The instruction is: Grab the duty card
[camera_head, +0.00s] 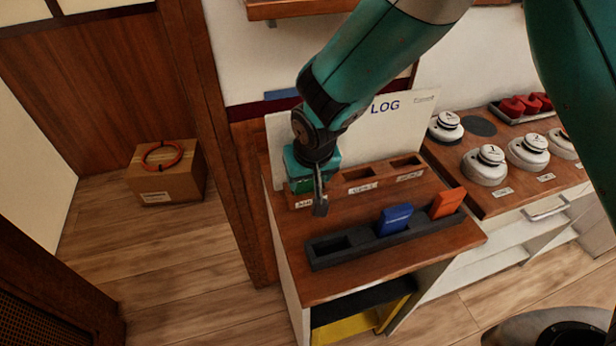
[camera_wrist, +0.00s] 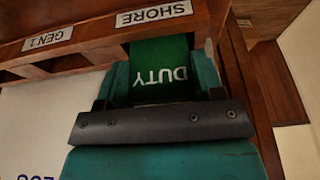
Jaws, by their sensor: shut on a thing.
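The green duty card shows in the wrist view (camera_wrist: 160,70), its white word DUTY upside down. My gripper (camera_head: 319,200) is shut on it at the left end of the wooden slot rack (camera_head: 385,183) in the head view. The card's far edge meets the slot labelled SHORE in the wrist view (camera_wrist: 153,14). I cannot tell how deep it sits in that slot. In the head view a little green shows beside the fingers, and the arm hides most of the card.
A black holder (camera_head: 350,258) in front has an empty left slot, a blue card (camera_head: 395,219) and an orange card (camera_head: 447,203). A white LOG board (camera_head: 400,125) stands behind the rack. A cardboard box (camera_head: 168,172) sits on the floor at left.

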